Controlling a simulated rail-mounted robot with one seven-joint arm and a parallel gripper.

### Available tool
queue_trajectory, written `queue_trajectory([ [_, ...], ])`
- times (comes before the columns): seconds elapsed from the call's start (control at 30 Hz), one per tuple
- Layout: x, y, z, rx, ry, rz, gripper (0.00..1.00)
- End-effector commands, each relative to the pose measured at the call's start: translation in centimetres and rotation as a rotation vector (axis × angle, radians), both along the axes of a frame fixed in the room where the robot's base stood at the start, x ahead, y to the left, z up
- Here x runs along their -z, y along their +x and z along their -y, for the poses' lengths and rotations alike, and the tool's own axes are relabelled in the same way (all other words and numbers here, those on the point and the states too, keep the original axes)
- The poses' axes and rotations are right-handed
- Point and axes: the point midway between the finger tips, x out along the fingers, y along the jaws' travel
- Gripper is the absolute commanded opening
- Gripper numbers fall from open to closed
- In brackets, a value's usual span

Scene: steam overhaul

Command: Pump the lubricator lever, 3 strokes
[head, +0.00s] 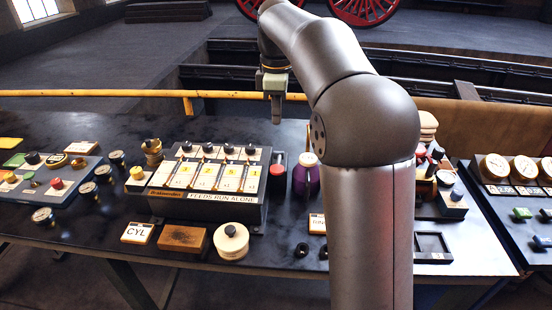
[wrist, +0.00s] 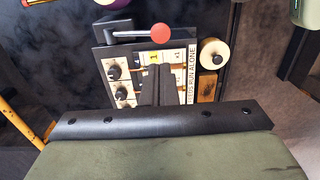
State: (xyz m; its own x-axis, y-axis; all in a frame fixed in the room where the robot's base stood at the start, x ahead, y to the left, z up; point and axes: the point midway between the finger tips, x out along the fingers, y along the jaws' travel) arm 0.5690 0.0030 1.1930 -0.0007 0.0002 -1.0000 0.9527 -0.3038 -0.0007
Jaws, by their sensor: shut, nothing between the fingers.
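The lubricator (head: 190,198) is a dark box on the bench, with several white panels, black knobs and the label "FEEDS RUN ALONE". Its lever, with a red ball knob (head: 278,158), is at the box's right end in the head view. My gripper (head: 276,118) is shut and empty, pointing down above and behind the lever. In the wrist view its fingertips (wrist: 157,68) are over the box, apart from the knob in the picture.
A purple jar (head: 306,178) stands right of the lever. A cream round pot (head: 231,242), a brown block (head: 182,239) and a CYL card (head: 138,233) lie in front. A yellow rail (head: 100,94) runs behind the bench. My arm hides part of the bench's right side.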

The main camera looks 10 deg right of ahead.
Motion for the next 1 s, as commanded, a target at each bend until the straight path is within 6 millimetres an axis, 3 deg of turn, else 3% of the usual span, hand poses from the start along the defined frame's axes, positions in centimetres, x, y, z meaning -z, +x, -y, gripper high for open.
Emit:
queue_trajectory([
  [0.17,2.1,-0.1,0.0,0.0,0.0,-0.004,0.0],
  [0.6,11.0,-0.1,0.0,0.001,-0.001,-0.004,0.0],
  [0.8,13.2,-0.1,0.0,0.001,0.0,-0.002,0.0],
  [1.0,13.8,-0.1,0.0,0.001,0.0,0.0,0.0],
])
